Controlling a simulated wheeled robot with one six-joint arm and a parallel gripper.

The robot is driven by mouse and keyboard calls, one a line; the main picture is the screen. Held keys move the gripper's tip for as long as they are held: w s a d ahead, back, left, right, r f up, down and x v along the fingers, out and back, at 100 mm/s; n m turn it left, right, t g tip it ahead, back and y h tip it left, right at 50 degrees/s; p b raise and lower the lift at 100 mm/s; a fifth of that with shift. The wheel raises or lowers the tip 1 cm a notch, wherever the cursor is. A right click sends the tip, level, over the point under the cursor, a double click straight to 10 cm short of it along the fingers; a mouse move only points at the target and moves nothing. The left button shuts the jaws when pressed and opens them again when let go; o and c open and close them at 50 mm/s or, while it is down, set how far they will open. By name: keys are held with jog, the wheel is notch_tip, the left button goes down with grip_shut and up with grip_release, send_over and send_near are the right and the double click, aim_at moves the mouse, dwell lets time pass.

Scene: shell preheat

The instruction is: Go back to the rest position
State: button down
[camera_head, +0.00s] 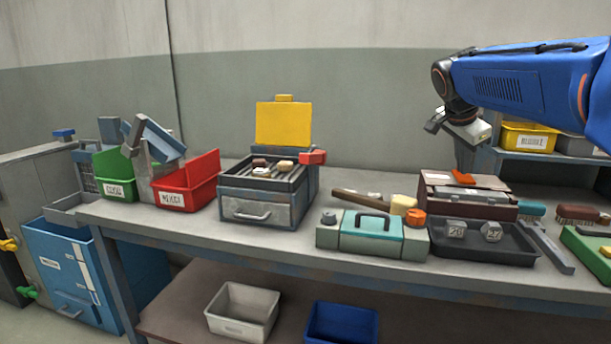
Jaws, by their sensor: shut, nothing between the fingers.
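My blue arm reaches in from the upper right, above the back of the bench. My gripper (470,130) hangs at its end, shut and empty, clear of the things on the bench. Its fingertips are small and hard to make out. A grey oven-like box (264,208) with a raised yellow lid (284,123) stands on the bench at centre left. Several small light and brown pieces (273,168) lie on its top rack. A red block (312,157) sits at its right edge.
Green (116,189) and red (188,186) bins stand at left. A teal-lidded case (371,232), a black tray (482,252) with two marked blocks and a brown toolbox (464,199) fill the right. A shelf with a yellow bin (527,138) stands behind my gripper.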

jog(key=s+a+f+n+y, duration=0.1)
jog(key=s+a+f+n, duration=0.3)
jog(key=s+f, duration=0.4)
jog(key=s+a+f+n+y, duration=0.2)
jog(key=s+a+f+n, duration=0.2)
jog(key=s, duration=1)
jog(key=s+a+f+n+y, duration=0.1)
jog(key=s+a+f+n, duration=0.3)
jog(key=s+f+n, duration=0.3)
jog(key=s+f, duration=0.3)
jog(key=f, duration=0.3)
jog(key=shift+s+a+n+y, duration=0.25)
jog(key=shift+s+n+y, duration=0.15)
jog(key=shift+f, duration=0.1)
